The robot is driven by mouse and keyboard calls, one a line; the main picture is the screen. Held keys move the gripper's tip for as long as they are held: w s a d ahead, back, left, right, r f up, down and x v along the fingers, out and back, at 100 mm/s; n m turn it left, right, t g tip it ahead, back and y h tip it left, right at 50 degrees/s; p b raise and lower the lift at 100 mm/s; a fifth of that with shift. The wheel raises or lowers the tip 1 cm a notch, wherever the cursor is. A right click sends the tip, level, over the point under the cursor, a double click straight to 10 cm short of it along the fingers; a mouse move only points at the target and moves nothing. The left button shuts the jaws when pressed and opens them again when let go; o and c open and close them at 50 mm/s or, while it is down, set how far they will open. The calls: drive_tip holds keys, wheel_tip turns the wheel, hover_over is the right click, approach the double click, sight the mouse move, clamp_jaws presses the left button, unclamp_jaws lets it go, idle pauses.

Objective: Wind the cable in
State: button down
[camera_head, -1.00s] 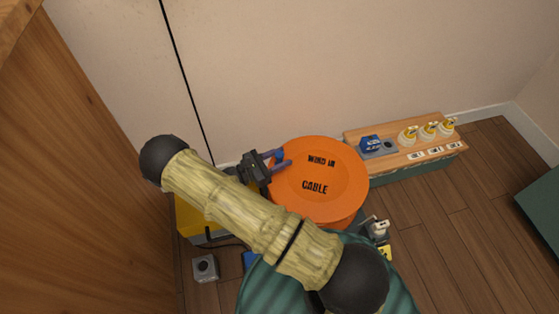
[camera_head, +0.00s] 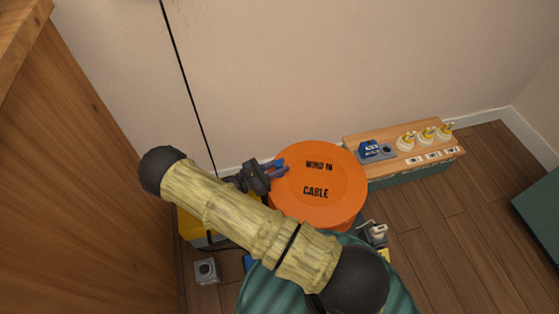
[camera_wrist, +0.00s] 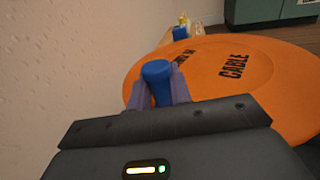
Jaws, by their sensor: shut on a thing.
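A round orange cable reel (camera_head: 340,180) lettered "WIND IN" and "CABLE" stands near the wall; its disc also fills the upper right of the wrist view (camera_wrist: 285,75). My gripper (camera_head: 280,167) is at the disc's left edge. In the wrist view my gripper (camera_wrist: 160,88) is shut on a blue handle (camera_wrist: 157,72) that stands up between its two purple fingers. Where the handle meets the disc is hidden by the gripper. A thin black cable (camera_head: 189,85) runs down the wall to behind my arm.
A wooden-topped bench (camera_head: 395,165) along the wall carries a blue device (camera_head: 369,149) and several white-and-yellow pieces (camera_head: 427,134). A yellow box (camera_head: 191,226) and a grey box (camera_head: 206,271) are at lower left. A wooden cabinet (camera_head: 75,170) borders the left.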

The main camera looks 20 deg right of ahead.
drive_tip(key=shift+s, duration=0.15)
drive_tip(key=c, duration=1.3)
unclamp_jaws()
drive_tip(key=shift+a, duration=0.15)
drive_tip(key=shift+a, duration=0.3)
drive_tip(key=p+v, duration=0.5)
drive_tip(key=v, duration=1.1)
drive_tip(key=shift+s+a+p, duration=0.25)
drive_tip(key=shift+p, duration=0.15)
